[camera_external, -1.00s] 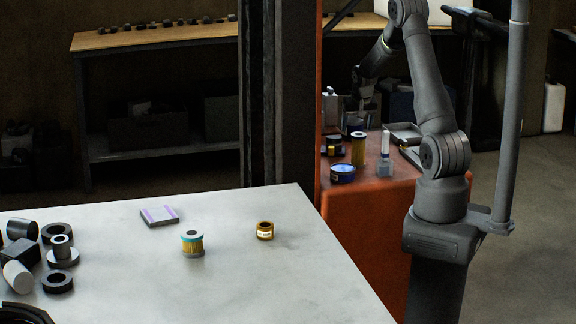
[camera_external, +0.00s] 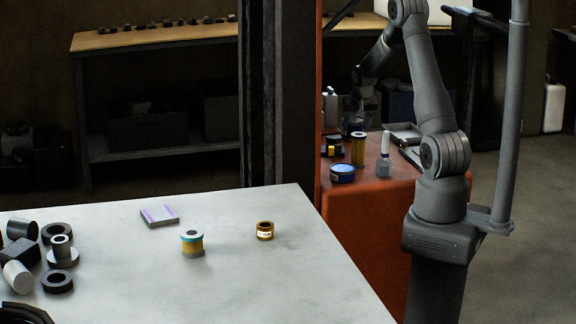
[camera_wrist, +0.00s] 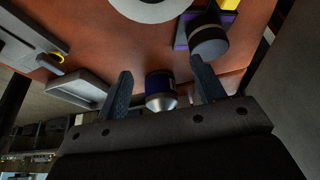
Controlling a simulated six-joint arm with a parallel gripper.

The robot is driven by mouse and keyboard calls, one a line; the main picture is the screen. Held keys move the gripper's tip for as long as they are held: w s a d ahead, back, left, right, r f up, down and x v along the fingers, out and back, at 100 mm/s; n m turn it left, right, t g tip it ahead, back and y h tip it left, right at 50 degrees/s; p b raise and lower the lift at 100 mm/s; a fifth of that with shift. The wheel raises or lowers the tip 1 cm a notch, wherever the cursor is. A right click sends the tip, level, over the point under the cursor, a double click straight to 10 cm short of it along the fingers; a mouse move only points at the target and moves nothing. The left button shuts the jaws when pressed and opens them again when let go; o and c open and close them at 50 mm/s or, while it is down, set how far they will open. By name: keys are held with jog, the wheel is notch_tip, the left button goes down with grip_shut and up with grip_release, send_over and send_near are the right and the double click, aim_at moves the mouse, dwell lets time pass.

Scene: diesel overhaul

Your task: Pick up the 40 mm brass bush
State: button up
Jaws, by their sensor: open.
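A short brass ring (camera_external: 265,230) with a pale label stands on the light table. A taller brass-coloured cylinder (camera_external: 192,244) with a teal band and grey ends stands to its left. Another tall brass-coloured cylinder (camera_external: 358,149) stands on the red cart. I cannot read a size on any of them. My gripper (camera_external: 359,122) is over the far part of the red cart, well away from the light table. In the wrist view my gripper (camera_wrist: 161,68) is open, with a dark blue and silver cylinder (camera_wrist: 160,90) visible between its fingers, apparently not gripped.
The red cart (camera_external: 365,215) also holds a blue tin (camera_external: 342,173), a white-topped bottle (camera_external: 384,158) and a grey tray (camera_external: 405,138). Dark and grey rings and cylinders crowd the light table's left end (camera_external: 55,253). A flat purple-striped block (camera_external: 159,216) lies nearby. The table's front middle is clear.

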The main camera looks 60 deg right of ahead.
jog(key=s+a+r+n+g+y, duration=0.1)
jog(key=s+a+r+n+g, duration=0.4)
jog(key=a+r, duration=0.95)
jog(key=s+a+r+n+g+y, duration=0.1)
jog(key=s+a+r+n, duration=0.1)
jog(key=s+a+r, duration=0.95)
jog(key=w+a+n+t, duration=0.1)
jog(key=w+a+n, duration=0.2)
jog(key=w+a, duration=0.4)
jog(key=w+a+n+t, duration=0.1)
jog(key=w+a+n, duration=0.3)
jog(key=a, duration=0.5)
jog(key=n+t+y, duration=0.1)
jog(key=n+y, duration=0.1)
jog(key=n, duration=1.2)
send_over(265, 225)
notch_tip(265, 225, down, 6)
notch_tip(265, 225, down, 18)
jog(key=shift+d+r, duration=0.1)
jog(key=shift+r, duration=0.15)
